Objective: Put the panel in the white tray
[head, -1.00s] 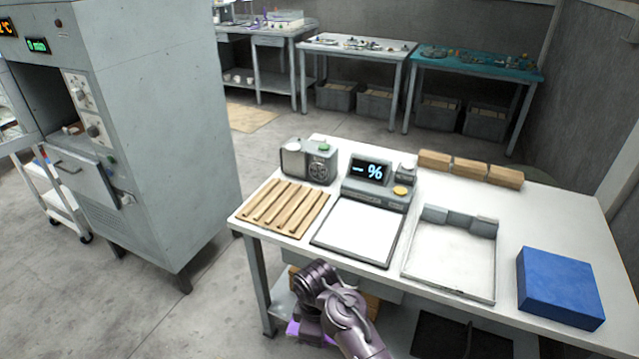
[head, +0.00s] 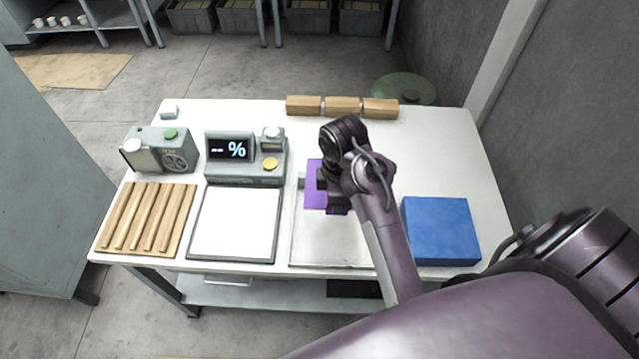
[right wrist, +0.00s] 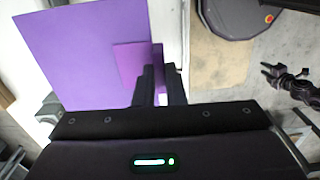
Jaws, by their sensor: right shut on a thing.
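The purple panel (head: 313,190) is held by my right gripper (head: 338,206) over the back left part of the white tray (head: 330,245). Its purple face fills much of the left of the right wrist view (right wrist: 90,45), where the dark fingers (right wrist: 158,86) close on its edge. My right gripper and arm hide part of the panel and the tray's back and right side. I cannot tell whether the panel touches the tray. A dark jointed part at the right of the wrist view may be my left arm; its jaws are too small to read.
A blue block (head: 440,230) stands right of the tray. A device with a white plate (head: 235,222) and a % display (head: 230,148) is left of it, then a slatted wooden rack (head: 147,217). Wooden blocks (head: 342,106) line the back edge.

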